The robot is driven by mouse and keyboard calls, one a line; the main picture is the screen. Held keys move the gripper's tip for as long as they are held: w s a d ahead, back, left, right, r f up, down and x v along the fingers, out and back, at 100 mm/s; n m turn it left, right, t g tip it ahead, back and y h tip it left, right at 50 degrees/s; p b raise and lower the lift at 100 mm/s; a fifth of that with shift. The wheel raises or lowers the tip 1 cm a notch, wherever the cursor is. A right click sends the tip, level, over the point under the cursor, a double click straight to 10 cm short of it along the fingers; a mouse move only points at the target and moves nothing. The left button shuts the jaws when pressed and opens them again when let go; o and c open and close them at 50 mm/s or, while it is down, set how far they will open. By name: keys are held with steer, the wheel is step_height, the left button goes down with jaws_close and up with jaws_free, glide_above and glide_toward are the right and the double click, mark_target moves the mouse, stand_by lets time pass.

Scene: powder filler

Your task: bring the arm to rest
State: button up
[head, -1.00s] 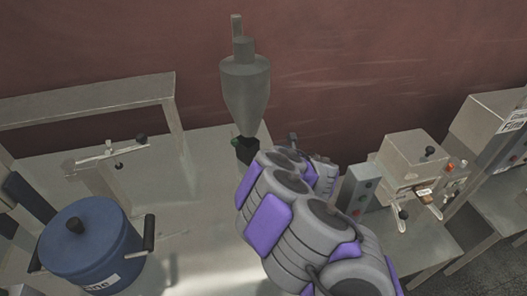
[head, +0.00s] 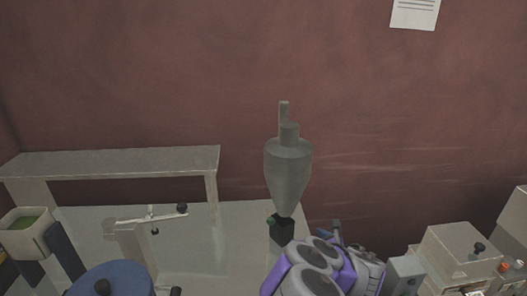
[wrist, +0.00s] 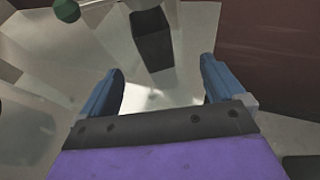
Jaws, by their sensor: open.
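My arm shows at the bottom centre of the head view in grey and purple, in front of the steel table. In the wrist view my gripper (wrist: 160,92) has its two blue fingers wide apart with nothing between them. Beyond the fingertips is a dark block (wrist: 152,40) with a green knob (wrist: 67,10) to its left. In the head view a grey cone-shaped hopper (head: 289,172) stands above the dark block, just behind my arm.
A blue lidded pot (head: 118,279) stands at the lower left, near a metal bracket with a black knob (head: 182,208). A raised steel shelf (head: 110,162) runs along the back left. A boxy machine (head: 455,255) is at the right. The red wall is behind.

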steer(key=d+r+m+t+h, duration=0.1)
steer(key=d+r+m+h, duration=0.7)
steer(key=d+r+m, duration=0.35)
steer(key=s+d+r+m+g+h, duration=0.3)
steer(key=s+m+g+h, duration=0.15)
steer(key=s+m, duration=0.7)
steer(key=s+a+f+m+g+y, duration=0.1)
steer(key=s+a+m, duration=0.4)
steer(key=s, duration=0.5)
steer(key=s+a+f+m+g+y, duration=0.1)
steer(key=s+a+m+g+y, duration=0.3)
steer(key=s+a, duration=0.5)
steer(key=s+a+f+m+g+y, duration=0.1)
steer(key=s+a+m+g, duration=0.4)
steer(key=s, duration=0.8)
steer(key=a+m+y, duration=0.1)
steer(key=m, duration=0.2)
steer(key=shift+s+a+f+g, duration=0.2)
steer(key=shift+a+f+g, duration=0.15)
steer(key=shift+a+f, duration=0.05)
steer(key=shift+d, duration=0.15)
